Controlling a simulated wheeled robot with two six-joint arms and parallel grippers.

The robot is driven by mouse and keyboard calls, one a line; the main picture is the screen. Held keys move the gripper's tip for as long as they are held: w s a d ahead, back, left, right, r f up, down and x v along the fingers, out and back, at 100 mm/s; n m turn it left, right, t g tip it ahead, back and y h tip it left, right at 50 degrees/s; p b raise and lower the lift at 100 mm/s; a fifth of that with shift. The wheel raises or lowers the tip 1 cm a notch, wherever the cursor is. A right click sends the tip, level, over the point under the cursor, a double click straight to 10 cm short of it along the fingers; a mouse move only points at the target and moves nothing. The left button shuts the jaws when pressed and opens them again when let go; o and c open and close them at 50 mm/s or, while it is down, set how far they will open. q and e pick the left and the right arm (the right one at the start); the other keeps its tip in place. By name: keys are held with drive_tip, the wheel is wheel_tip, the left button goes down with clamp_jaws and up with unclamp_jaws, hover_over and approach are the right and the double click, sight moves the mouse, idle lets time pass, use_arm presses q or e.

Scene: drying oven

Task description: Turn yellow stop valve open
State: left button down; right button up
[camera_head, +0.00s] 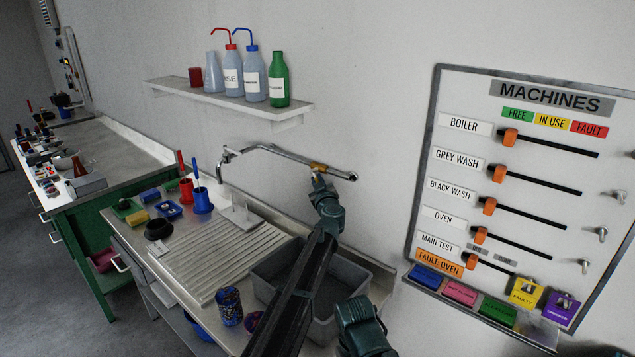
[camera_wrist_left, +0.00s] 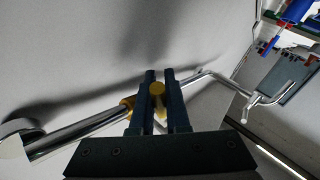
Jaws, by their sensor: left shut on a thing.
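The yellow stop valve (camera_head: 318,167) sits on the metal pipe (camera_head: 285,153) along the wall above the sink. In the left wrist view its round yellow end (camera_wrist_left: 157,88) shows between the two dark fingers, with a yellow collar (camera_wrist_left: 129,103) on the pipe beside them. My left gripper (camera_head: 317,178) reaches up to the valve from below and is shut on it. In the left wrist view the fingers of the left gripper (camera_wrist_left: 159,92) stand on either side of the yellow part. My right gripper does not show clearly in either view.
A grey sink basin (camera_head: 262,283) lies below the pipe, beside a ribbed drainboard (camera_head: 228,258). A shelf (camera_head: 235,102) with several bottles hangs above left. A machines board (camera_head: 540,150) with orange sliders is at the right. Cups and pots stand on the counter at left.

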use_arm(q)
drive_tip(key=n+g+p, duration=0.1)
drive_tip(key=p, duration=0.2)
drive_tip(key=d+n+g+h+p, duration=0.1)
drive_tip(key=p, duration=0.2)
drive_tip(key=s+n+g+h+p, duration=0.1)
drive_tip(key=g+p, duration=0.1)
drive_tip(key=p, duration=0.1)
drive_tip(key=shift+d+r, duration=0.25)
drive_tip(key=shift+r, duration=0.1)
drive_tip(key=c, duration=0.9)
unclamp_jaws()
